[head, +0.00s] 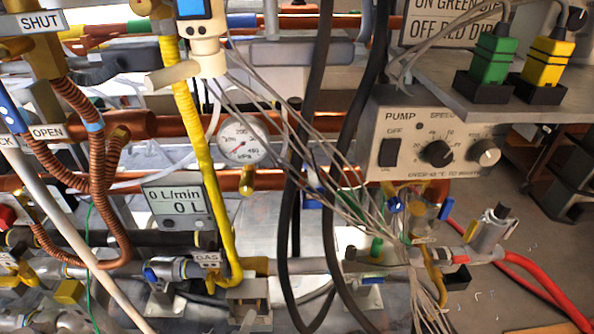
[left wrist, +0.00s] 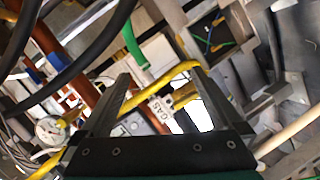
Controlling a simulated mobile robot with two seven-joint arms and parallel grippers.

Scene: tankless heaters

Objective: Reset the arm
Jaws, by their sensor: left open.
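My left gripper (left wrist: 160,73) shows in the left wrist view, its two dark fingers spread apart with nothing held. A bent yellow pipe (left wrist: 160,76) and a GAS label (left wrist: 155,111) appear behind the gap between the fingers. I cannot tell how far the fingers are from the pipe. In the head view I make out neither gripper. The yellow gas pipe (head: 199,140) runs down the left middle there, to a GAS label (head: 207,258). My right gripper is in neither view.
Copper pipes, hoses and thin grey cables crowd the head view. A pressure gauge (head: 241,141), a flow display (head: 175,199) and a pump control box (head: 430,137) stand among them. Green (head: 493,60) and yellow (head: 548,62) plugs sit on a shelf at upper right. Bare floor (head: 545,235) shows at right.

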